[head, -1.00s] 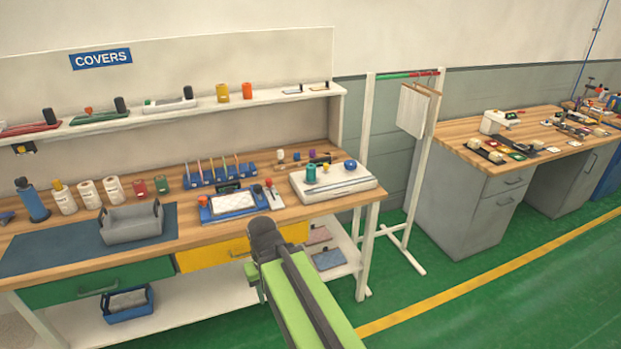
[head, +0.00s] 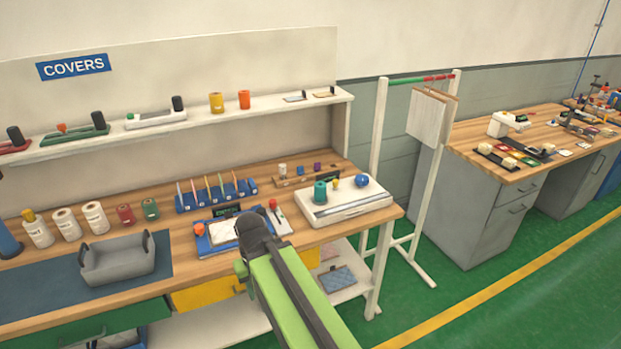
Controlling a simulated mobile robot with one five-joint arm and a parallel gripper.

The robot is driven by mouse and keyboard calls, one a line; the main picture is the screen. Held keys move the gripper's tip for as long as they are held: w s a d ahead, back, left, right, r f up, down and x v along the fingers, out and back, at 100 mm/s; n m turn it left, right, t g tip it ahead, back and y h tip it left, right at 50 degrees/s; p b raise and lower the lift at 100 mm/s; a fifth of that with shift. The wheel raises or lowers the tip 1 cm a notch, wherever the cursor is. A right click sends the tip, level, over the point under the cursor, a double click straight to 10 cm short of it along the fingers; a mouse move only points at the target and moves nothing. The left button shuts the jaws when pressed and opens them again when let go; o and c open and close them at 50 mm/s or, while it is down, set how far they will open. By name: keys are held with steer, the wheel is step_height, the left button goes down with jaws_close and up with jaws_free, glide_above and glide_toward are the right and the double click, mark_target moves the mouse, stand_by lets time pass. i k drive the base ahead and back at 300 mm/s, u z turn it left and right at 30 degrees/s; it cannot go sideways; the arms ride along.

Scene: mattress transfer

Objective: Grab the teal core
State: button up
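The teal core (head: 320,192) is a short upright cylinder. It stands on the left part of a white flat-topped case (head: 350,203) at the right end of the wooden bench. A small yellow piece (head: 336,183) and a blue round piece (head: 362,181) stand beside it on the case. My gripper (head: 256,232) is at the end of my green arm, in front of the bench and to the left of the core in the picture, apart from it. The dark gripper faces away from the camera, so its fingers are hidden.
A blue-framed tray (head: 200,243) lies behind my gripper. A grey handled bin (head: 118,261) sits on a dark mat to the left. An upright white rack (head: 378,140) stands just right of the bench. Green floor (head: 450,310) is open at the right.

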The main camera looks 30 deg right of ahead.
mark_target(320, 186)
steer(key=u, duration=0.05)
steer(key=i, duration=1.45)
steer(key=u, duration=0.4)
